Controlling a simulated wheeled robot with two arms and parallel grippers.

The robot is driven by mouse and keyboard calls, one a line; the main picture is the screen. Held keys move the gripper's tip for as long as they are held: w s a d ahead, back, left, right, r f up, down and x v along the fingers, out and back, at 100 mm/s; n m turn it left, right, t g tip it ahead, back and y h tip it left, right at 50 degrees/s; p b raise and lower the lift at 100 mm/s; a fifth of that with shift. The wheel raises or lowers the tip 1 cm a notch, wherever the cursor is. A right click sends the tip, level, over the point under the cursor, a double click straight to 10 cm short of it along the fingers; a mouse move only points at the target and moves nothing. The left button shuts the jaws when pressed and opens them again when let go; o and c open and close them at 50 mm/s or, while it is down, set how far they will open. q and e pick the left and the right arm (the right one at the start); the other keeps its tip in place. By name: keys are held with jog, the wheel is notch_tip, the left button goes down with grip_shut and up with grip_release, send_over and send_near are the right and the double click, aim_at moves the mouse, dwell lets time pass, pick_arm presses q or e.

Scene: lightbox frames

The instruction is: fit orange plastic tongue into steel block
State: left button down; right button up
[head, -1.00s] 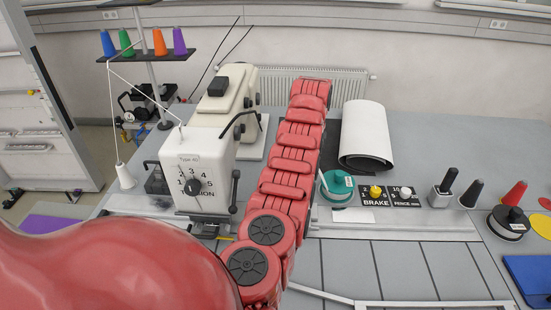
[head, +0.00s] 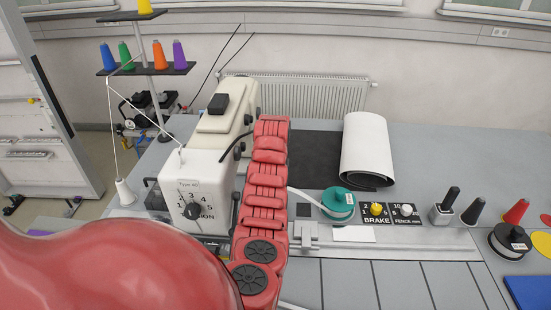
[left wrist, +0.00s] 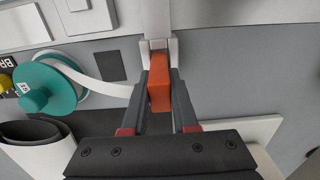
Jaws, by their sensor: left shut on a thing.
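The orange plastic tongue (left wrist: 159,92) is a short bar between the two fingers of my left gripper (left wrist: 159,104) in the left wrist view. The gripper is shut on it. The tongue's far end reaches the mouth of a light grey steel block (left wrist: 145,46). I cannot tell whether the end is inside the block or just in front of it. In the head view, my red arm hides the gripper, the tongue and the block. My right gripper is not in view.
A teal spool (head: 338,201) with white tape stands right of my arm; the tape runs toward the block area. A grey fixture (head: 305,236) is close by. The cream sewing machine (head: 196,170) stands close on the left. A white roll (head: 364,150) lies behind.

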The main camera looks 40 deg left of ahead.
pick_arm(q)
notch_tip(320, 180, down, 3)
jog(key=shift+r+p, duration=0.1)
jog(key=shift+p, duration=0.8)
jog(key=shift+f+b, duration=0.3)
jog(key=shift+f, duration=0.2)
jog(key=c, duration=0.7)
grip_release()
jog(key=shift+r+p, duration=0.3)
notch_tip(320, 180, up, 4)
jog(key=b, duration=0.2)
jog(key=shift+w+b, duration=0.1)
jog(key=shift+b, duration=0.3)
notch_tip(320, 180, up, 8)
jog(key=shift+f+b, duration=0.1)
jog(key=shift+b, duration=0.35)
